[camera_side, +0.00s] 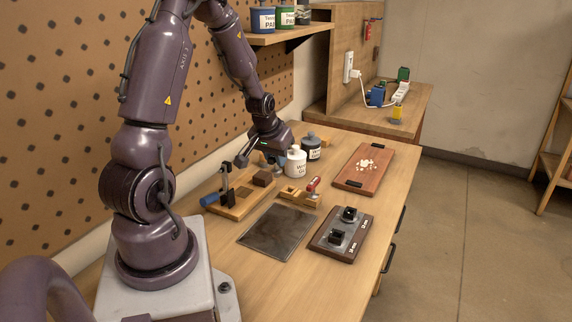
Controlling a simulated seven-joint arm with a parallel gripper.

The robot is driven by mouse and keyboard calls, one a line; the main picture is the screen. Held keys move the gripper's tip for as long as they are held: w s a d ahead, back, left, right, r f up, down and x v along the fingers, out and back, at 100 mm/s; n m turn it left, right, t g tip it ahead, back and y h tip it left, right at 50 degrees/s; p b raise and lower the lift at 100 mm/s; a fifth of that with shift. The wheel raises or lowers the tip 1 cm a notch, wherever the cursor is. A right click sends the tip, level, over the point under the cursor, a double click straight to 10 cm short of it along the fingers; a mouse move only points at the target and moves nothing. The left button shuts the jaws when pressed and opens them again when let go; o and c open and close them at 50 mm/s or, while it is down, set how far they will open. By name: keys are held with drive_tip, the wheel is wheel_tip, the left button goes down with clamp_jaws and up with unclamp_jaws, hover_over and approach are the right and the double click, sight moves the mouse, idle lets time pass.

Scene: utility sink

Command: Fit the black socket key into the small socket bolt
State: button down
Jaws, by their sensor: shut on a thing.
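My gripper (250,158) is low over the back of the bench, left of the white bottle. It is shut on what seems to be the black socket key, but the key's shape is too small and dark to make out. A dark board (325,247) at the front right bears two black socket bolts on grey plates, a nearer one (336,238) and a farther one (348,214). The printed size labels are too small to read, so I cannot tell which is the small socket bolt. My gripper is apart from both, behind and to their left.
A wooden stand (240,208) with a black upright (225,179) and a blue cylinder (210,199) is below my gripper. A bare dark mat (277,232) lies in front.

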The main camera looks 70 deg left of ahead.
drive_tip(key=s+d+r+m, duration=0.1)
drive_tip(key=s+d+r, duration=0.1)
drive_tip(key=d, duration=0.5)
drive_tip(key=w+d, duration=0.2)
drive_tip(key=w, duration=0.7)
drive_tip(key=w+d+f, duration=0.1)
drive_tip(key=w+d, duration=0.1)
drive_tip(key=w, duration=0.7)
drive_tip(key=shift+w+f+n, duration=0.15)
drive_tip(key=shift+w+n, duration=0.1)
drive_tip(key=shift+n, duration=0.15)
drive_tip(key=shift+f, duration=0.1)
drive_tip(key=shift+f, duration=2.8)
drive_tip(key=shift+f, duration=1.45)
